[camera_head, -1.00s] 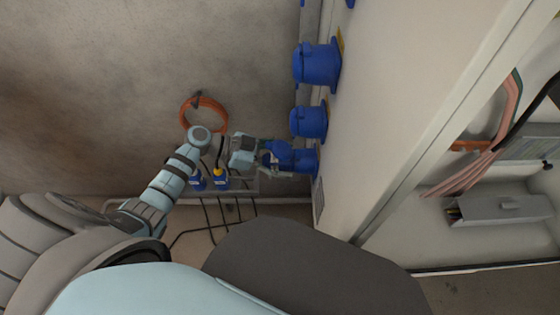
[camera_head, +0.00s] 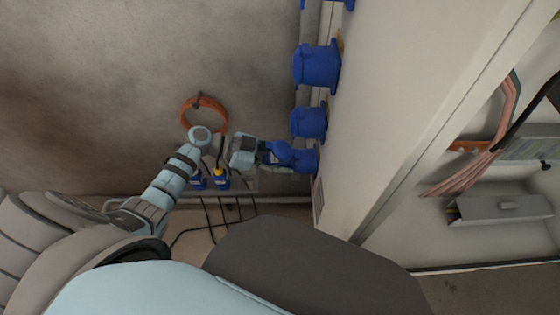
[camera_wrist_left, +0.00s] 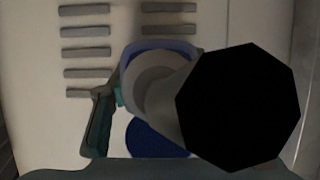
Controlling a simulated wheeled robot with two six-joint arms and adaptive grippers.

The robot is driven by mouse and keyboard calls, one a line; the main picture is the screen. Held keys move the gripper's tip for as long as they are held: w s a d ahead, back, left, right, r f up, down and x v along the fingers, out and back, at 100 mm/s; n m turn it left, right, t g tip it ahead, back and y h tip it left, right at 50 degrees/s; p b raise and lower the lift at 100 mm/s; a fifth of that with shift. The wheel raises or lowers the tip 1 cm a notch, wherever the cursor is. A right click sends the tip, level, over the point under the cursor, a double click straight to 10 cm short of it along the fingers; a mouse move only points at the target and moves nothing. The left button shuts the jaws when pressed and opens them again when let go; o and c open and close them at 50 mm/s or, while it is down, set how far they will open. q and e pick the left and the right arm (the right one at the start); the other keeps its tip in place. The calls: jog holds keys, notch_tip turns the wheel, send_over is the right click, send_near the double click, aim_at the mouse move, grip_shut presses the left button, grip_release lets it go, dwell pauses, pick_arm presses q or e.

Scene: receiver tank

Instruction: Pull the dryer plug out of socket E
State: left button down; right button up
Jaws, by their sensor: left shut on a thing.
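The dryer plug (camera_head: 280,152) shows as a blue and grey body between the fingers of my left gripper (camera_head: 272,158), at the lowest blue socket (camera_head: 306,160) on the cabinet side. My left gripper is shut on the plug. In the left wrist view the plug (camera_wrist_left: 150,82) has a grey body with a blue rim, and a large black octagonal end hides much of it. One dark green finger (camera_wrist_left: 100,125) touches its left side. I cannot tell how deep the plug sits in the socket, and no socket letter is readable. My right gripper is not in view.
Two more blue sockets (camera_head: 308,122) (camera_head: 316,64) sit above on the same wall. An orange coil (camera_head: 204,112) hangs on the stained wall. Small blue items (camera_head: 220,180) and dark cables are below my left wrist. An open cabinet bay with a grey box (camera_head: 500,208) is at right.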

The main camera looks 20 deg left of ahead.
aim_at(257, 160)
pick_arm(q)
jog(key=shift+s+a, duration=0.45)
jog(key=shift+a, duration=0.45)
jog(key=shift+s+a, duration=0.4)
jog(key=shift+a, duration=0.55)
jog(key=shift+s+a, duration=0.45)
jog(key=shift+a, duration=0.45)
jog(key=c, duration=1.5)
grip_release()
jog(key=shift+c, duration=0.2)
jog(key=c, duration=0.6)
